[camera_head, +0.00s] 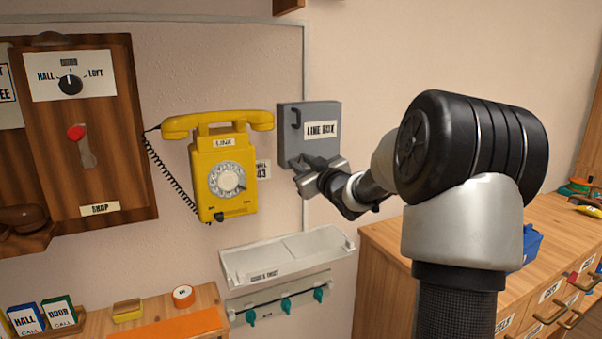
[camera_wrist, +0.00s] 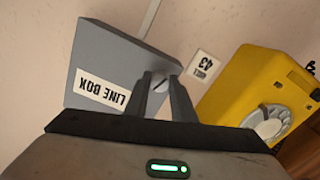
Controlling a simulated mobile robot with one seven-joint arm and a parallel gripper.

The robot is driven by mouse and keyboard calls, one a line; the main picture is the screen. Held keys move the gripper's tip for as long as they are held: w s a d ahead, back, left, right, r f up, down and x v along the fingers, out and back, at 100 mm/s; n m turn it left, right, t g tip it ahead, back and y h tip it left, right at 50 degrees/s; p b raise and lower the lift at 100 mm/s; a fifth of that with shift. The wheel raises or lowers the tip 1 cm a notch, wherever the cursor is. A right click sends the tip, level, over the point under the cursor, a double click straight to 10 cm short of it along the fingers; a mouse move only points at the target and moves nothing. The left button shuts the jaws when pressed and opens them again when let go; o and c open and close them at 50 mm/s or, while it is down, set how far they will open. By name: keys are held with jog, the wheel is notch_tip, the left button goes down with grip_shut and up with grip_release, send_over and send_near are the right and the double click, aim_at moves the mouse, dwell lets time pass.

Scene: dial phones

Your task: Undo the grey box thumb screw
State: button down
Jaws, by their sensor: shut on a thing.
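The grey box (camera_head: 309,118) with a "LINE BOX" label is fixed to the wall right of the yellow phone, its lid closed. It also shows in the wrist view (camera_wrist: 108,62), upside down. In the wrist view my gripper (camera_wrist: 161,84) is shut on the thumb screw (camera_wrist: 161,83), a small grey slotted head between the two fingertips. How far the screw is turned cannot be told.
The yellow dial phone (camera_head: 224,180) hangs close to the left of the box, with a "43" card (camera_head: 263,170) between them. A white wall tray (camera_head: 288,258) with teal hooks below is under the box. A wooden drawer cabinet (camera_head: 385,270) stands to the right.

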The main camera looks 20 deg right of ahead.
jog(key=shift+n+b, duration=0.85)
jog(key=shift+n, duration=0.75)
jog(key=c, duration=1.5)
grip_release()
jog(key=shift+s, duration=0.1)
jog(key=s, duration=0.5)
jog(key=s+p, duration=0.1)
jog(key=s, duration=0.5)
jog(key=s+p, duration=0.1)
jog(key=s, duration=0.5)
jog(key=shift+s+d, duration=0.1)
jog(key=shift+d, duration=0.25)
